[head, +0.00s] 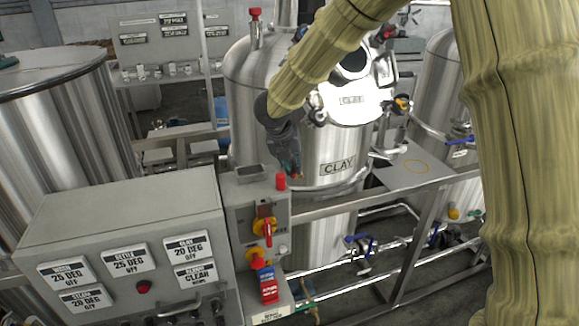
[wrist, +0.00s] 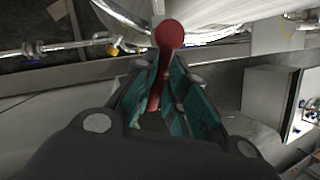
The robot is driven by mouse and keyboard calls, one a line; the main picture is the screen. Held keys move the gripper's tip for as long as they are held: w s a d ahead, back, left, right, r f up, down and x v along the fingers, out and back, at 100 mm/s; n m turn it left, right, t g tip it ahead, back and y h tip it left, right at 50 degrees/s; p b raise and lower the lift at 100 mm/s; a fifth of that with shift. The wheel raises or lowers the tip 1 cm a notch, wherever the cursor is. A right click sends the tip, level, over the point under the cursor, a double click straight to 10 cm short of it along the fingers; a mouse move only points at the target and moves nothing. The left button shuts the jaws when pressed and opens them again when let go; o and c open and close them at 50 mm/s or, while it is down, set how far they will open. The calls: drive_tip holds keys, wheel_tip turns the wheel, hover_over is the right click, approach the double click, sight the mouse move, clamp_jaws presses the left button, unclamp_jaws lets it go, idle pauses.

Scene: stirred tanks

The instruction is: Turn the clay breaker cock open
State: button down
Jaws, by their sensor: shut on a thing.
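The steel tank labelled CLAY (head: 338,168) stands in the middle of the head view. My gripper (head: 292,172) is in front of its lower left side, just above a grey switch box (head: 243,212). In the wrist view my gripper (wrist: 168,95) is shut on a red lever (wrist: 155,92) with a round red knob (wrist: 169,34); the knob sticks out past the fingertips. In the head view a red piece (head: 281,181) shows right below the fingers. I cannot read a label on this lever, and its base is hidden.
The switch box carries a red and yellow rotary switch (head: 265,228). A grey panel with label plates (head: 125,255) fills the lower left, beside another steel tank (head: 60,140). A steel rail (head: 350,203) and pipes with blue-handled valves (head: 360,243) lie to the right.

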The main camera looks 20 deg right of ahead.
drive_tip(key=shift+s+d+n+t+y, duration=0.2)
drive_tip(key=shift+d+n+t+y, duration=0.15)
drive_tip(key=shift+n, duration=0.55)
drive_tip(key=c, duration=1.5)
unclamp_jaws()
drive_tip(key=shift+o, duration=0.2)
drive_tip(key=v, duration=1.2)
drive_tip(key=shift+w, duration=0.1)
